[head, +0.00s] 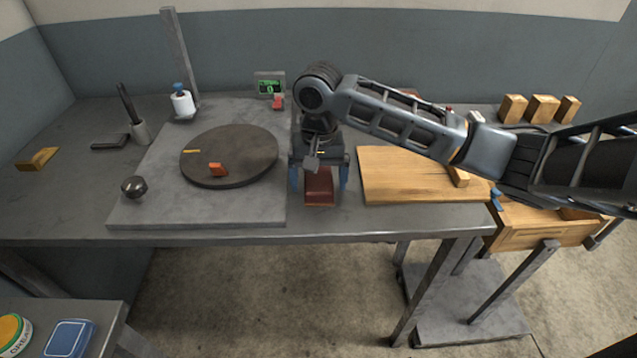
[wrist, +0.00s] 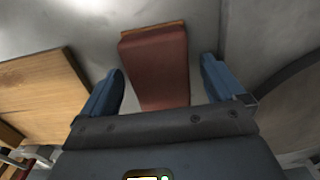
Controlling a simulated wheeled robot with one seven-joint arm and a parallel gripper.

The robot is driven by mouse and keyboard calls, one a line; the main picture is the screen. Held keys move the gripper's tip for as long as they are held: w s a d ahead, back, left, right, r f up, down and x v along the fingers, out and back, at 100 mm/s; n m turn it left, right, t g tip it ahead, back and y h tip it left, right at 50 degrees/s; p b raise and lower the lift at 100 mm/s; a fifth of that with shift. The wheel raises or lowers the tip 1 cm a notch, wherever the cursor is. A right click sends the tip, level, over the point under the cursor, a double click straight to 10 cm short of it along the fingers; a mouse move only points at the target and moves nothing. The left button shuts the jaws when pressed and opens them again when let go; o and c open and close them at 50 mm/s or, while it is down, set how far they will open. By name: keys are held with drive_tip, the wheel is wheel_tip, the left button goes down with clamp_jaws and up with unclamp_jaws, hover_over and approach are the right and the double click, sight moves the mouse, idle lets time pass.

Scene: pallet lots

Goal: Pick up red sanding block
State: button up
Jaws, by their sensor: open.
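The red sanding block (head: 319,187) lies on the grey workbench, between the round turntable and the wooden board. In the wrist view the red sanding block (wrist: 157,66) has a thin tan edge at its far end. My gripper (head: 319,182) points down over the block with its blue fingers apart, one on each side of it. In the wrist view my gripper (wrist: 160,84) is open, with a gap between each finger and the block. The block's near end is hidden by the gripper body in that view.
A wooden board (head: 415,178) lies to the right. A small display (head: 270,84) stands behind. The bench's front edge (head: 250,239) is close to the block.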

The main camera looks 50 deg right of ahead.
sight(318, 178)
drive_tip(key=c, duration=1.1)
drive_tip(key=shift+c, duration=0.2)
drive_tip(key=shift+r, duration=0.1)
drive_tip(key=shift+r, duration=0.5)
wheel_tip(318, 178, up, 2)
drive_tip(key=shift+r, duration=0.25)
drive_tip(key=s+d+r, duration=0.7)
drive_tip(key=s+d, duration=0.1)
drive_tip(key=shift+s+r, duration=0.2)
